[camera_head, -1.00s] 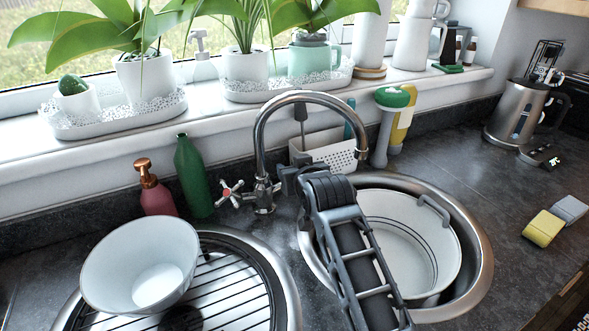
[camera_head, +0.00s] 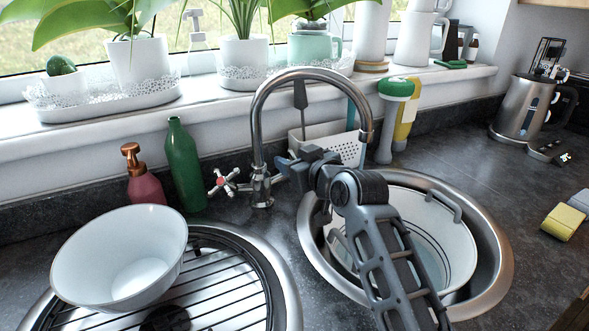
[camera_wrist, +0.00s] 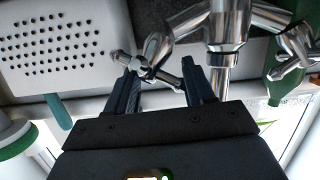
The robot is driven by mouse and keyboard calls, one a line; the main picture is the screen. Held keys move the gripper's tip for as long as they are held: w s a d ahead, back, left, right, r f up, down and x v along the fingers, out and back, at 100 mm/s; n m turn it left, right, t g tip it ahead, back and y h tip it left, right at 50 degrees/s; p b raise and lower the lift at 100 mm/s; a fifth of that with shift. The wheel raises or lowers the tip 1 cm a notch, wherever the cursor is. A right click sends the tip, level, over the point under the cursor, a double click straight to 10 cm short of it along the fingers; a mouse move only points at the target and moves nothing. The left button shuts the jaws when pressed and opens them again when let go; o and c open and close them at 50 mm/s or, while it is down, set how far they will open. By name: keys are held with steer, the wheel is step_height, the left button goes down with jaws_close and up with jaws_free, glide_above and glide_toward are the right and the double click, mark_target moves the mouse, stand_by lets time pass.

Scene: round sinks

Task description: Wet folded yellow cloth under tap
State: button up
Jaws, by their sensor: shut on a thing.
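The folded yellow cloth (camera_head: 563,222) lies on the counter at the right edge in the head view, away from my gripper. The chrome tap (camera_head: 259,130) arches over the right round sink (camera_head: 493,262). My gripper (camera_head: 291,168) is at the tap's right side, shut on its right handle. In the wrist view, the chrome tap handle (camera_wrist: 158,62) shows between the fingers of my gripper (camera_wrist: 162,80). The left cross handle (camera_head: 224,181) is free. My arm covers much of the sink, so I cannot tell whether water runs.
A white tub (camera_head: 462,245) sits in the right sink. A white bowl (camera_head: 122,255) stands on the left sink's rack (camera_head: 215,290). Green (camera_head: 184,165) and pink (camera_head: 143,180) bottles stand behind it. A grey cloth (camera_head: 581,201) lies beside the yellow one. A perforated caddy (camera_head: 345,150) is behind the tap.

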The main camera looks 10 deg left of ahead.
steer(key=o, duration=1)
steer(key=shift+d, duration=0.1)
steer(key=p+v, duration=0.3)
steer(key=v, duration=0.4)
steer(key=shift+s+d+p, duration=0.2)
steer(key=shift+s+p, duration=0.1)
steer(key=shift+p, duration=0.05)
